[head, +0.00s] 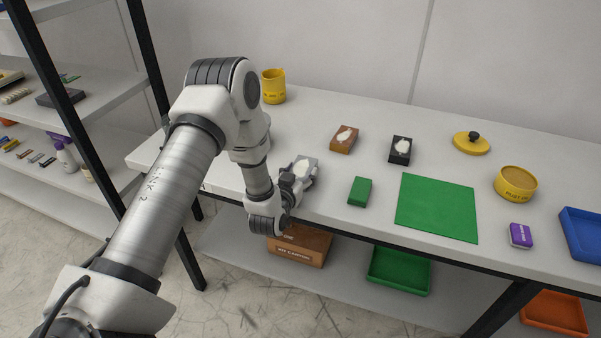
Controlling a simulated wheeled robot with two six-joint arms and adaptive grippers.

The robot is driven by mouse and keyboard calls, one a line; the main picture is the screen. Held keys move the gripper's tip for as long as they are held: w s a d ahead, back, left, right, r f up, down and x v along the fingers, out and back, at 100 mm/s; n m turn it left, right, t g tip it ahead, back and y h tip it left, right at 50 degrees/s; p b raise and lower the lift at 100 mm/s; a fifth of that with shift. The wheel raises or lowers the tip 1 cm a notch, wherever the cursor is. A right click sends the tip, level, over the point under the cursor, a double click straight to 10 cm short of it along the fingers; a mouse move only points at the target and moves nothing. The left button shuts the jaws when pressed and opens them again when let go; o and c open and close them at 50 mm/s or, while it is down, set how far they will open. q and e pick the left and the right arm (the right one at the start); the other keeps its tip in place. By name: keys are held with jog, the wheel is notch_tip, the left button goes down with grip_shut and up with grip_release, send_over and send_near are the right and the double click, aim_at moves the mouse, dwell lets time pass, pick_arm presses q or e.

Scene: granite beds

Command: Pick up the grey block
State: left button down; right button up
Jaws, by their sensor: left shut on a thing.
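The grey block (305,164) has a white patch on its top. It is at the front left part of the table, at the end of my left arm. My left gripper (297,179) is shut on the grey block; its fingers are partly hidden by the wrist. I cannot tell whether the block touches the tabletop. My right gripper is not in view.
A green block (360,191), a brown block (344,139) and a black block (400,150) stand close to the right. A green mat (437,207) lies further right, with a yellow tin (515,184), a yellow lid (471,143), a purple box (520,235) and a blue tray (583,233). A yellow mug (273,86) stands behind.

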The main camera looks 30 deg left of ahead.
aim_at(300, 171)
pick_arm(q)
jog(key=shift+w+r+b, duration=0.1)
jog(key=shift+r+b, duration=0.2)
jog(key=shift+r, duration=1.4)
jog(key=s+a+f+v, duration=0.1)
jog(key=a+v, duration=0.2)
jog(key=v, duration=1.3)
jog(key=shift+a, duration=0.2)
